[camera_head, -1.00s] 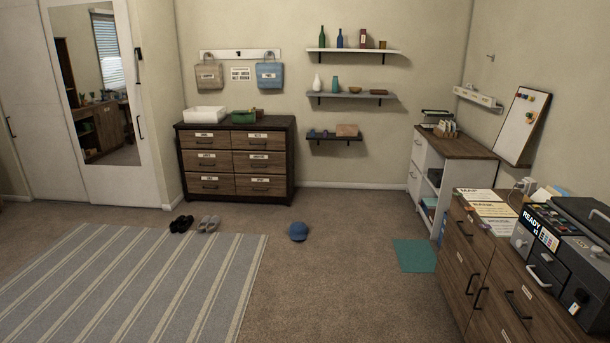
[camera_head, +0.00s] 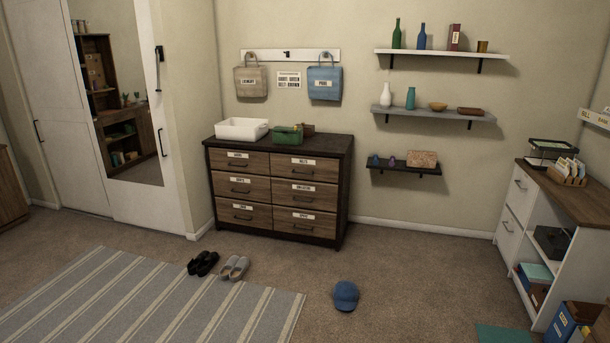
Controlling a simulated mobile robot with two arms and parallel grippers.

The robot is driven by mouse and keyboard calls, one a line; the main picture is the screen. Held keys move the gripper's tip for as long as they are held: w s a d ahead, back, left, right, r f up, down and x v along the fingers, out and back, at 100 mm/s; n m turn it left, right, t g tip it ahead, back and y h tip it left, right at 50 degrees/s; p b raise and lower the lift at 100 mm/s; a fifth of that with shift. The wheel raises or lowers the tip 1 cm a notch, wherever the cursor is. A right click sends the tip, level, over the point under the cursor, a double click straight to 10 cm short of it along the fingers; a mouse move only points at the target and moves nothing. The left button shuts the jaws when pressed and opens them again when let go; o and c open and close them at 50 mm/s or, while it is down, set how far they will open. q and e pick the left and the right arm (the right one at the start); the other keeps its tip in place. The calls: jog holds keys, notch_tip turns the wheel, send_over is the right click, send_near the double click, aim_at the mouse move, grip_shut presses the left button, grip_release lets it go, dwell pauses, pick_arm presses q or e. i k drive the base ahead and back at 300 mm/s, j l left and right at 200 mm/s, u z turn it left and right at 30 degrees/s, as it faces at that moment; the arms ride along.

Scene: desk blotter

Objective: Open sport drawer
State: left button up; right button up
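A dark dresser (camera_head: 342,175) with wood-fronted drawers in two columns stands against the back wall, left of centre. Each drawer has a white label and a dark handle, and all the drawers look shut. The labels are small. The bottom right drawer (camera_head: 285,222) has a label that may read SPORT, but I cannot be sure. Neither of my grippers is in view.
A white bin (camera_head: 241,130) and a green container (camera_head: 288,139) stand on the dresser. Dark shoes (camera_head: 203,264), grey shoes (camera_head: 234,268) and a blue cap (camera_head: 345,296) lie on the carpet in front. A striped rug (camera_head: 150,300) lies at the lower left.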

aim_at(287, 219)
jog(key=i+j+u, duration=0.1)
jog(key=i+u, duration=0.15)
jog(key=i, duration=0.95)
jog(key=i+l+u, duration=0.15)
jog(key=i+u, duration=0.15)
jog(key=i, duration=0.9)
jog(key=i+z, duration=0.3)
jog(key=i, duration=0.15)
jog(key=i+j+z, duration=0.2)
jog(key=i+z, duration=0.15)
jog(key=i+j+z, duration=0.3)
jog(key=i, duration=0.2)
